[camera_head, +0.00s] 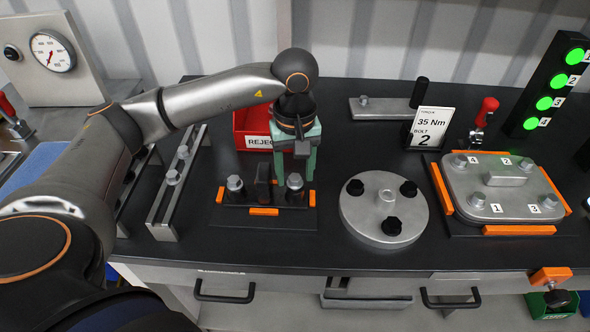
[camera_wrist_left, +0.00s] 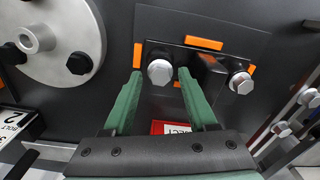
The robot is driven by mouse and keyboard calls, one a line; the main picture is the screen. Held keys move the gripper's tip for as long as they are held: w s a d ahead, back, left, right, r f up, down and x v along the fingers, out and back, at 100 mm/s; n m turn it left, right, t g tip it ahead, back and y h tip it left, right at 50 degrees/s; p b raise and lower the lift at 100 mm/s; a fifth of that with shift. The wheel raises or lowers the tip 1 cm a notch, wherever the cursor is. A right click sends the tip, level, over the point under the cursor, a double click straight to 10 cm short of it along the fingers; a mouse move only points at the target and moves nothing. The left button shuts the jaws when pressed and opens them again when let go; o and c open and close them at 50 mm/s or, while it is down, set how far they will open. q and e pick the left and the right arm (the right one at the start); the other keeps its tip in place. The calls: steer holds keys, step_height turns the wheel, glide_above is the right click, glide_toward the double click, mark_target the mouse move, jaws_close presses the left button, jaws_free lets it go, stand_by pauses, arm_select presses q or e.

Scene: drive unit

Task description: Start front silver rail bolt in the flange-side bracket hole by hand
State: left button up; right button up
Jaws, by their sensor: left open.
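My left gripper (camera_head: 296,174) points down with its green fingers apart, over the right end of a black bracket (camera_head: 266,196). A silver-headed bolt (camera_head: 294,181) stands in that end, on the side toward the flange (camera_head: 361,217). In the left wrist view, this bolt head (camera_wrist_left: 160,72) shows between the fingertips, with a gap on either side. The bracket's other end carries a second silver bolt (camera_head: 235,184). Two more bolts, a rear one (camera_head: 183,152) and a front one (camera_head: 173,177), stand on the silver rail (camera_head: 163,212). The bolts' threads are hidden. My right gripper is out of view.
A red reject bin (camera_head: 243,122) stands behind the bracket. Orange strips (camera_head: 264,211) edge the bracket's base. The flange carries black bolts. A torque card (camera_head: 431,128) and a silver cover plate (camera_head: 502,205) stand further right. The bench front is mostly clear.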

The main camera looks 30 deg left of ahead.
arm_select(q)
steer(key=n, duration=1.3)
jaws_close()
stand_by(0.4)
stand_by(0.6)
steer(key=shift+r, duration=0.1)
